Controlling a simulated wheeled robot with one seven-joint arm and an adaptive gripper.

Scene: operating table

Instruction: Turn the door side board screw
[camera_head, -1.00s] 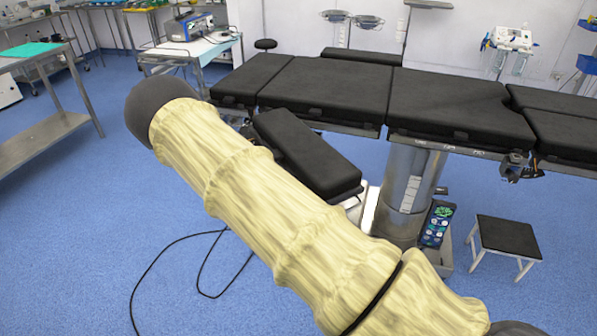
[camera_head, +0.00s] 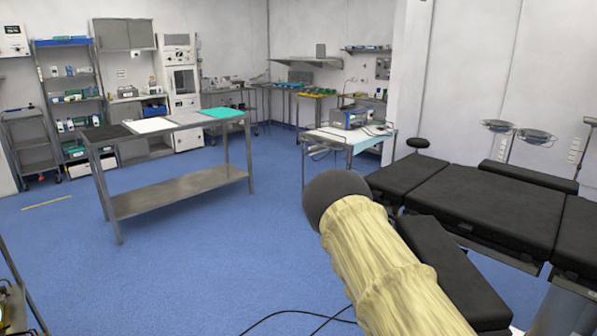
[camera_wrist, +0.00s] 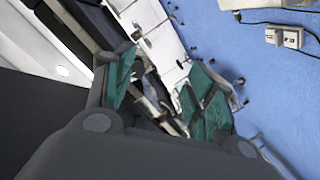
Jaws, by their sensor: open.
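The black-padded operating table (camera_head: 480,205) stands at the right of the head view, cut off by the frame edge. I cannot make out the side board screw in either view. My gripper (camera_wrist: 160,88) shows in the wrist view with its two green-padded fingers spread apart. Nothing is visibly held between them. Light and dark metal parts show behind the fingers, at a distance I cannot judge. My gripper is not seen in the head view, where my cream-sleeved arm covers part of the table.
A steel table (camera_head: 180,188) with a green cloth (camera_head: 222,113) stands at left. Dark cables (camera_head: 285,315) lie on the floor. Open blue floor (camera_head: 230,255) lies between the steel table and my arm.

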